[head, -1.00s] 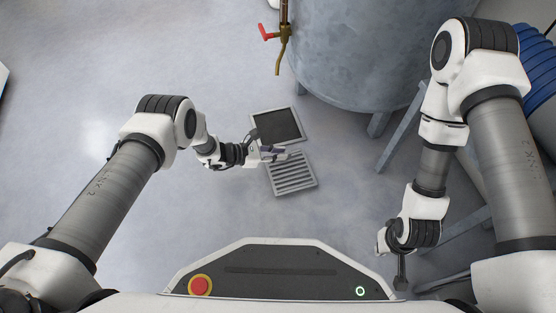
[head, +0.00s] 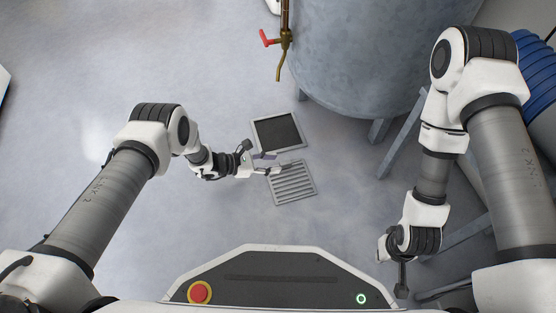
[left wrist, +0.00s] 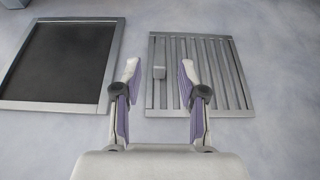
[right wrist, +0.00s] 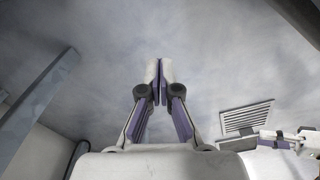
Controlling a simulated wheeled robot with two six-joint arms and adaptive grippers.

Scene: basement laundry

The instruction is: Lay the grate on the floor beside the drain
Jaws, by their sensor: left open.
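The grate (head: 294,186), a grey slatted square, lies on the floor beside the drain (head: 277,133), a dark square opening in a light metal frame. A narrow strip of floor separates them. My right gripper (right wrist: 159,68) is shut and empty, away from the grate.
A large grey metal tank (head: 365,50) on legs stands behind the drain, with a red-handled brass tap (head: 283,45) on its left. A blue coiled thing (head: 540,70) is at the far right. The floor left of the grate is clear.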

